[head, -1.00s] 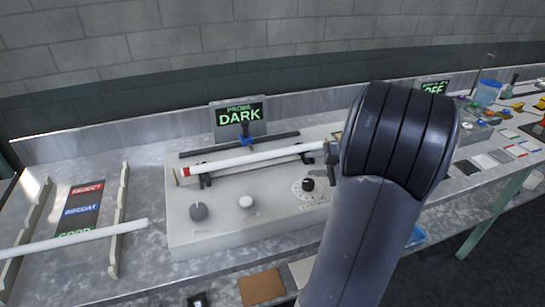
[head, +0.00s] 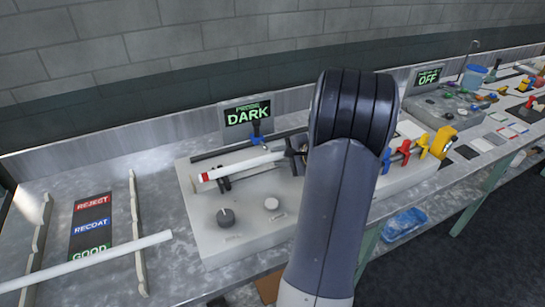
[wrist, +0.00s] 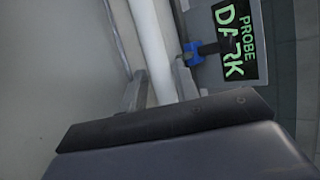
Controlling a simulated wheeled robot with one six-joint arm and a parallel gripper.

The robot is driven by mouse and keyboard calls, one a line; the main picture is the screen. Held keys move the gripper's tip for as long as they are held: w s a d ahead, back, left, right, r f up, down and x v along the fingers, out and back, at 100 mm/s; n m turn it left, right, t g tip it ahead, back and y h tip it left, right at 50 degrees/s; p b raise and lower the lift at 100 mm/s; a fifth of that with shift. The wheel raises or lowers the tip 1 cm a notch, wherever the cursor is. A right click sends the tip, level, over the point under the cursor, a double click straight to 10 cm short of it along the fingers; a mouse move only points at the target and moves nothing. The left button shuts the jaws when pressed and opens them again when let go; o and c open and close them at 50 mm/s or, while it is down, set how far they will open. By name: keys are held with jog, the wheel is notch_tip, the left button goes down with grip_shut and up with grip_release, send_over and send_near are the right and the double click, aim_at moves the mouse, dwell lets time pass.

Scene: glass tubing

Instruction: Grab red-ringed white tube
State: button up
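The white tube with a red ring (head: 243,162) lies along the top of the pale station in the head view, its ringed end to the left. Its right part is hidden behind my arm. In the wrist view a white tube (wrist: 152,45) runs down from the top edge and passes behind the dark edge of my gripper (wrist: 165,122).
The pale station (head: 235,235) has knobs and a screen reading DARK (head: 248,114). Another white tube (head: 85,265) lies across the rack at left, by the REJECT, RECOAT and GOOD labels (head: 90,227). Coloured clamps (head: 420,147) stand right of my arm; the bench beyond is crowded.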

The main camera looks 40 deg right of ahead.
grip_shut()
